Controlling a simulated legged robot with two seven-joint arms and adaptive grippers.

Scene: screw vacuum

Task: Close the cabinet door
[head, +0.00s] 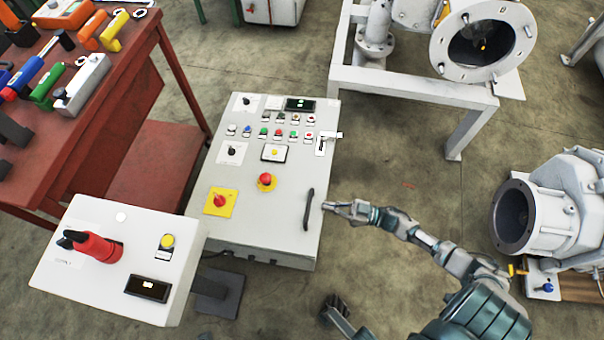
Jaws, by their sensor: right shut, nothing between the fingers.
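The cabinet (222,178) is a light grey box with a sloped face of buttons, dials and two red knobs, left of centre. A dark curved handle (308,209) runs along its right part, near the lower right corner. A latch-like fitting (325,143) sits at its upper right edge. The face looks nearly flush with the box; I cannot tell whether a gap remains. My right gripper (328,206) is shut and empty, just right of the handle by the cabinet's right edge. I cannot tell whether it touches the cabinet. No left arm comes in from the left.
A smaller control box (100,283) with a red switch stands front left. A red workbench (115,112) with tools is at the upper left. A white frame with a flanged chamber (483,48) stands behind, another machine (545,215) at right.

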